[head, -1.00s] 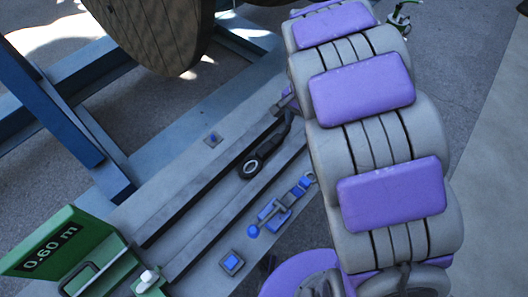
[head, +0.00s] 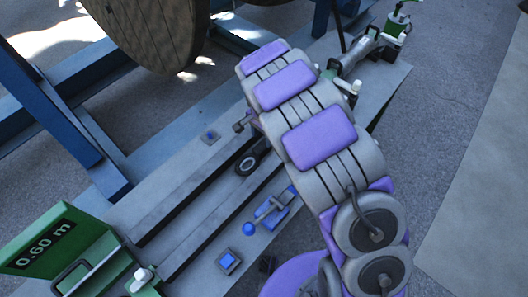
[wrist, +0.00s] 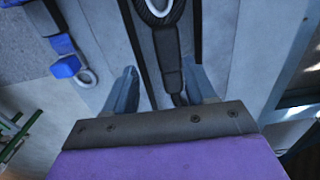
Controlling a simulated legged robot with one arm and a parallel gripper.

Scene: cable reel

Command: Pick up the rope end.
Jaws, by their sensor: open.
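The rope end is a dark sleeve with a black loop (head: 249,163), lying on the grey bench with its loop toward the lower left in the head view. In the wrist view, the loop (wrist: 158,10) is at the top and its dark sleeve (wrist: 168,62) runs down between my fingers. My gripper (wrist: 161,72) is open and empty, with one grey-blue finger on each side of the sleeve and gaps on both sides. I cannot tell its height above the sleeve. In the head view, my arm hides part of the rope end and most of the gripper.
A blue clamp (head: 274,208) lies on the bench near the loop. A green sign reading 0.60 m (head: 42,240) stands at lower left. A wooden reel (head: 158,30) and blue frame (head: 45,105) stand behind. Green-and-grey hardware (head: 385,42) is at the bench's far end.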

